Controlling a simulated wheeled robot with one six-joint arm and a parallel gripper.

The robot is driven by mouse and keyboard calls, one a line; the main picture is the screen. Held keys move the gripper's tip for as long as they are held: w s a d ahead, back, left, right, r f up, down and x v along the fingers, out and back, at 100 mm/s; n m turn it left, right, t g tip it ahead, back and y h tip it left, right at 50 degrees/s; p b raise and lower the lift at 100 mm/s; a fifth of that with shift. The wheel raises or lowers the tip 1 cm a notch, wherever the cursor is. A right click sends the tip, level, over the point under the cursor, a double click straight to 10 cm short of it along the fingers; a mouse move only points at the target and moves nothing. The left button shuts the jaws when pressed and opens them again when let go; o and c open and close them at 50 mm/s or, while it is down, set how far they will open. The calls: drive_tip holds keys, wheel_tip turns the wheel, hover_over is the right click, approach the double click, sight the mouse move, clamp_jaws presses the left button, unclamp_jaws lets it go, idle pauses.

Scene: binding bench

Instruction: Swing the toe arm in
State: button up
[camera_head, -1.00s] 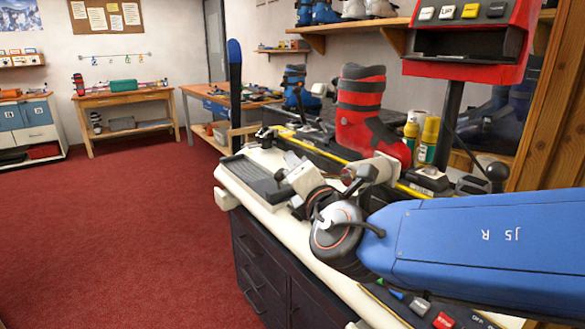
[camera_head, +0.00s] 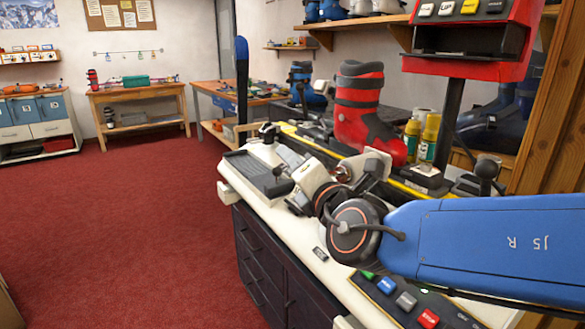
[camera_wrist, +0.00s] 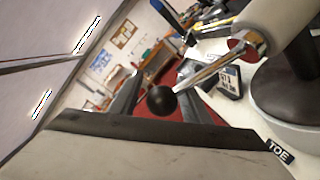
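The toe arm is a shiny metal rod with a black ball knob (camera_wrist: 162,100) in the wrist view. It comes out of a pale cylindrical housing at the upper right, beside a dark round post. A TOE label (camera_wrist: 280,150) is on the white bench top below. My gripper (camera_wrist: 162,88) shows two dark fingers standing apart, with the knob in the gap between them in the picture. I cannot tell whether they touch it. In the head view my gripper (camera_head: 285,166) is over the white bench, and my wrist largely hides the toe arm.
A red and black ski boot (camera_head: 360,112) stands behind my wrist. Spray bottles (camera_head: 428,138) and a red control box (camera_head: 468,52) are to its right. A black tray (camera_head: 255,172) is at the bench's left end. Red carpet (camera_head: 120,225) lies open at left.

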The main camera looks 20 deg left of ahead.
drive_tip(key=shift+w+d, duration=0.1)
drive_tip(key=shift+d, duration=0.1)
drive_tip(key=v, duration=1.7)
drive_tip(key=shift+s+d+f, duration=0.1)
drive_tip(key=shift+s+d, duration=0.05)
drive_tip(key=shift+s, duration=0.15)
